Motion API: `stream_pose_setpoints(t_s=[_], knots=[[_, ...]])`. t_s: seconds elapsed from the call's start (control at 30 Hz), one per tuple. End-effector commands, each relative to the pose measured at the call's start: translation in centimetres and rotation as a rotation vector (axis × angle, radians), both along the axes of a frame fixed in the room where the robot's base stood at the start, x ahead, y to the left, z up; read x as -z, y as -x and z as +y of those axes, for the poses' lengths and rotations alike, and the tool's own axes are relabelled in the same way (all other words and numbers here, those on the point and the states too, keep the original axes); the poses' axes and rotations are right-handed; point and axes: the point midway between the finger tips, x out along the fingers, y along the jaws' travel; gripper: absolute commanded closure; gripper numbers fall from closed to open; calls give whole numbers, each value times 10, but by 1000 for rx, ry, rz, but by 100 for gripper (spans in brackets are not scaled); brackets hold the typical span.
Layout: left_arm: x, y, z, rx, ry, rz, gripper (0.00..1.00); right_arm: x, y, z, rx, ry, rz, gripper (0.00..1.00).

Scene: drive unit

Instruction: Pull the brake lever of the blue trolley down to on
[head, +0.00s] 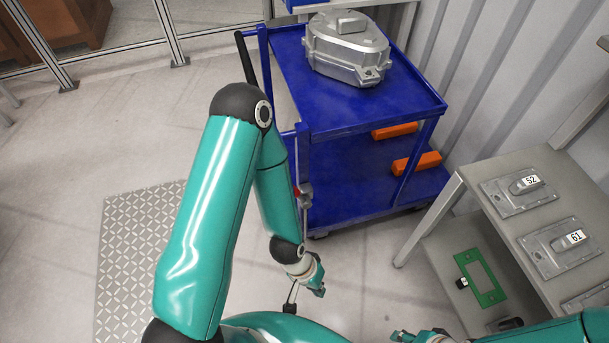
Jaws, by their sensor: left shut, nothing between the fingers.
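The blue trolley (335,119) stands at the upper middle, with a blue top tray and a lower shelf. A small grey bracket with a red part (297,191) sits on its near left post, right beside my left forearm; it looks like the brake lever. My forearm partly covers this area, and I cannot tell the lever's exact position. My left gripper (291,296) points down, below and apart from the bracket, and is shut and empty. Only a small part of my right arm's end shows at the bottom edge, and I cannot tell its fingers' state.
A grey metal housing (347,47) stands on the trolley's top. Orange blocks (416,163) lie on the lower shelf. A grey bench (511,234) at the right holds metal parts labelled 52 and 61, with a green frame (481,277) below. The floor at left is clear around a patterned plate (135,245).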

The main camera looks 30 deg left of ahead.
Motion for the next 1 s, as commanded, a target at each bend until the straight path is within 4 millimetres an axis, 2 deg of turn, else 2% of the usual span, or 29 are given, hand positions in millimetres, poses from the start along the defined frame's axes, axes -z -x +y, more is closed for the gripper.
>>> stream_pose_setpoints(t_s=[0.17,0.27,0.37,0.47,0.57,0.67,0.8,0.9,1.0], knots=[[0,-1,0,3,1,-2,100,0,0,0,0,0,0,60],[1,-9,-2,36,4,-8,100,3,0,0,0,0,0,60],[3,-27,-5,120,10,-24,100,7,0,0,0,0,0,60],[2,-55,-7,274,7,-42,100,15,0,0,0,0,-1,60],[-7,-92,-2,478,-30,-61,100,24,0,0,0,0,-1,60],[-28,-133,13,698,-109,-62,100,34,0,0,0,0,-1,60],[-78,-183,48,947,-276,-19,100,46,0,0,0,0,-1,60],[-121,-208,75,1053,-396,33,100,53,0,0,0,0,-1,60],[-162,-222,95,1108,-490,89,100,57,0,0,0,0,-1,60]])
